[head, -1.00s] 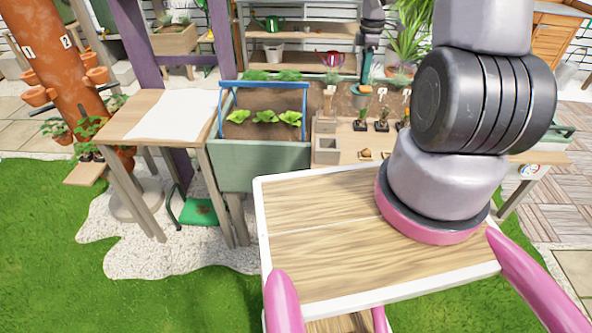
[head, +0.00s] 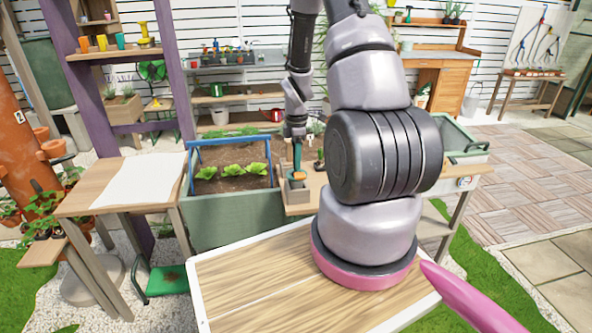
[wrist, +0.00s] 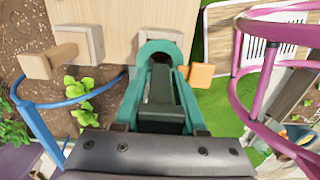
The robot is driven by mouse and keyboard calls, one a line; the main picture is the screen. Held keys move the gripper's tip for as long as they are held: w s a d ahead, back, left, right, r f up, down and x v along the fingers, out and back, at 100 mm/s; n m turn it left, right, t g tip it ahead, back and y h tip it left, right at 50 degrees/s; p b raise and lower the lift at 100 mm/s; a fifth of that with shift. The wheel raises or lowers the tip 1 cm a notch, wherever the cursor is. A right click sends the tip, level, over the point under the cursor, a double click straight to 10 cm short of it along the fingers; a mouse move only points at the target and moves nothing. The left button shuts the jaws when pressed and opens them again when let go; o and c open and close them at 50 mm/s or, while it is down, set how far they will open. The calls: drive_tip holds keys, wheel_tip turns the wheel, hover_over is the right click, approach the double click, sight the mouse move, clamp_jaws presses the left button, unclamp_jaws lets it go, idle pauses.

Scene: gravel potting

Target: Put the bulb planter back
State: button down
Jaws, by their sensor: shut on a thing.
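My gripper (head: 296,134) points down at the end of my arm. It is shut on the bulb planter (head: 297,155), a teal tool with an orange-tan part low on it. The tool is upright at the small square block (head: 297,196) on the wooden bench. I cannot tell whether its lower end is inside the block or just above it.
The green trough (head: 235,217) with leafy plants and a blue rail stands left of the block. A table with a white sheet (head: 140,180) is further left. My arm hides part of the bench.

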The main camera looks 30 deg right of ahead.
drive_tip(key=shift+f, duration=1.9)
drive_tip(key=shift+c, duration=2.4)
unclamp_jaws()
